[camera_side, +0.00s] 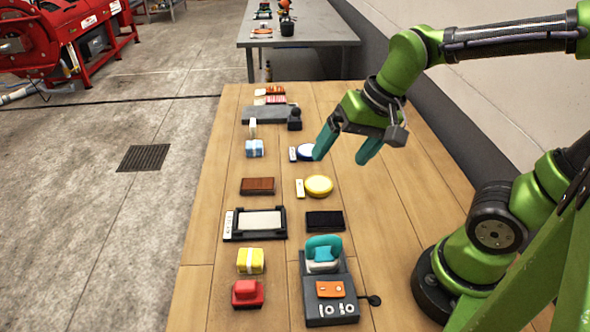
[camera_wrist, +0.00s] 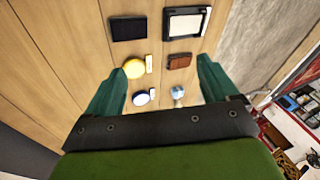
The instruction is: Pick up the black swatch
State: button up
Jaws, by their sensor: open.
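The black swatch (camera_side: 325,220) is a flat dark rectangle on the wooden table, right of the framed pad and behind the grey device. In the wrist view the black swatch (camera_wrist: 128,28) lies at the top, left of centre, with nothing over it. My gripper (camera_side: 343,152) is open, with its two teal fingers pointing down above the table, farther back than the swatch. In the wrist view my gripper (camera_wrist: 161,66) has its fingers wide apart and nothing held between them. The swatch is apart from the fingers.
A yellow round dish (camera_side: 319,185) and a blue-rimmed white dish (camera_side: 307,152) are near the gripper. A brown block (camera_side: 257,186), a black-framed pale pad (camera_side: 260,221), and a grey device (camera_side: 331,300) surround the swatch. The table's right side is mostly bare.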

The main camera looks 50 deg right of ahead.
notch_tip(320, 180, down, 4)
jog(key=w+m+g+h, duration=0.1)
jog(key=w+m+g, duration=0.2)
jog(key=m, duration=0.7)
jog(key=m+g, duration=0.1)
jog(key=m, duration=1)
send_over(325, 218)
jog(key=shift+h, duration=0.4)
jog(key=f, duration=1.1)
jog(key=shift+s+a+f, duration=0.15)
jog(key=shift+s, duration=0.05)
jog(key=shift+w+f, duration=0.15)
jog(key=shift+f, duration=2.55)
jog(key=shift+c, duration=0.3)
